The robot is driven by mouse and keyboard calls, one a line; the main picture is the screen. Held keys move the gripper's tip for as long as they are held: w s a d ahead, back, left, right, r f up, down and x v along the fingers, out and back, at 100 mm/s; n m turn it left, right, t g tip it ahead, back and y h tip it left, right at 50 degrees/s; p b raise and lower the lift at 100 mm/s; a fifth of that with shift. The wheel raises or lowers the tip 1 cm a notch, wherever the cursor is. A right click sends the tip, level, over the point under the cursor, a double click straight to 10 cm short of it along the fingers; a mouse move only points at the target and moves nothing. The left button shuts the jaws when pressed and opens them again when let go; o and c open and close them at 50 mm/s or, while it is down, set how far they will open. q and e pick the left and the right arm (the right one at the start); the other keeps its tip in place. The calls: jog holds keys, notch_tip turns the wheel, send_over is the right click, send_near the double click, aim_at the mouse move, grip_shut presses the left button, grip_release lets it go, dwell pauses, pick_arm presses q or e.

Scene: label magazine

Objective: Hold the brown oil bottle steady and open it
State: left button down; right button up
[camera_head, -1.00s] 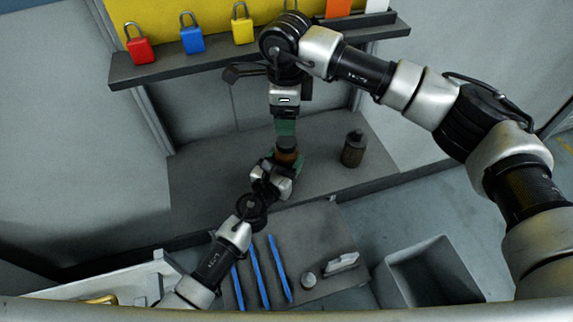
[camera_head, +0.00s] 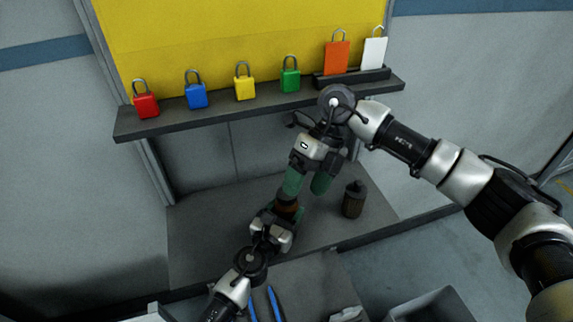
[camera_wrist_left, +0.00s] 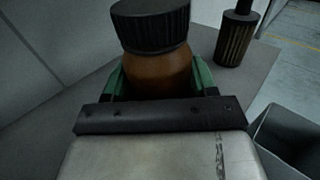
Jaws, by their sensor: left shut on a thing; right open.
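The brown oil bottle (camera_head: 286,206) stands upright on the grey bench; it also shows in the left wrist view (camera_wrist_left: 160,72). Its black ridged cap (camera_wrist_left: 150,26) is on its neck. My left gripper (camera_head: 288,214) is shut around the bottle, with a green finger on either side in the left wrist view. My right gripper (camera_head: 307,184) is open, its green fingers tilted, just above and to the right of the bottle in the head view. One finger overlaps the cap area there, and I cannot tell whether it touches. The right gripper does not show in the left wrist view.
A dark ribbed bottle (camera_head: 353,199) stands to the right on the bench. A shelf (camera_head: 255,107) with several coloured padlocks runs behind. Blue strips (camera_head: 274,302) and a grey bin (camera_head: 434,304) are at the front. The bench's left side is clear.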

jog(key=w+m+t+h, duration=0.1)
jog(key=m, duration=0.4)
jog(key=w+a+f+m+t+h, duration=0.1)
jog(key=w+m, duration=0.1)
jog(key=m, duration=0.3)
jog(key=w+a+m+t+h, duration=0.1)
jog(key=m+t, duration=0.1)
jog(key=m, duration=0.3)
jog(key=shift+w+a+f+m, duration=0.1)
jog(key=shift+w+f+m, duration=0.05)
jog(key=shift+m, duration=0.15)
jog(key=shift+w+a+r+m+t+h, duration=0.2)
jog(key=shift+a+r+m+t+h, duration=0.25)
jog(key=shift+a+r, duration=0.2)
jog(key=shift+a+h, duration=0.2)
jog(key=shift+h, duration=0.05)
jog(key=shift+f, duration=3.85)
